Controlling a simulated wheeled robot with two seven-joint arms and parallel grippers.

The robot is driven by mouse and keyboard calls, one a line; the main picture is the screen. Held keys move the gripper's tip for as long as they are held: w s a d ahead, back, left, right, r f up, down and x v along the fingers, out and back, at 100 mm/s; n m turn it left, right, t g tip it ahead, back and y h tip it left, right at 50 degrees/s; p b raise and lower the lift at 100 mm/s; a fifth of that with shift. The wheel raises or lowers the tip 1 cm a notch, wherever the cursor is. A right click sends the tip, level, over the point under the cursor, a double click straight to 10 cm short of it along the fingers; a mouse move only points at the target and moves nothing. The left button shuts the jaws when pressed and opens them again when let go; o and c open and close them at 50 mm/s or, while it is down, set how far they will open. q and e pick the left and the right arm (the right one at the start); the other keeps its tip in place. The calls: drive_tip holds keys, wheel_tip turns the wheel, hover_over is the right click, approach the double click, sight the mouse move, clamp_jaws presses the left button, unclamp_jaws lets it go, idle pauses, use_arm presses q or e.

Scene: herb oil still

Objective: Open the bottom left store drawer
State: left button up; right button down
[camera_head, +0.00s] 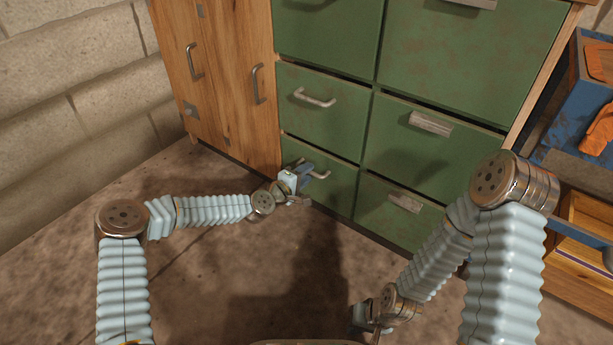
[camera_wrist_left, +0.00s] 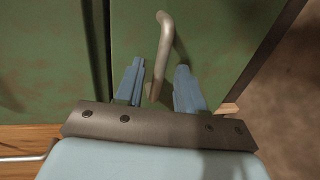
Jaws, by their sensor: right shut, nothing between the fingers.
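The bottom left store drawer (camera_head: 338,190) is green, at the foot of the cabinet, and looks shut. Its metal bar handle (camera_head: 321,174) shows just behind my left gripper (camera_head: 301,177). In the left wrist view the handle (camera_wrist_left: 165,45) runs between the two blue fingers of the left gripper (camera_wrist_left: 158,88), with a gap visible on each side. The left gripper is open around the handle and does not look closed on it. My right gripper (camera_head: 372,331) is shut and empty, low over the floor at the bottom of the head view, partly hidden by its own wrist.
Other green drawers stand above (camera_head: 322,112) and to the right (camera_head: 400,212), all looking shut. A wooden cupboard (camera_head: 228,75) adjoins on the left. A blue bin (camera_head: 571,110) and a wooden box (camera_head: 580,235) are at right. The floor in front is clear.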

use_arm(q)
drive_tip(key=shift+w+d, duration=0.25)
drive_tip(key=shift+w, duration=0.1)
drive_tip(key=shift+c, duration=0.4)
clamp_jaws()
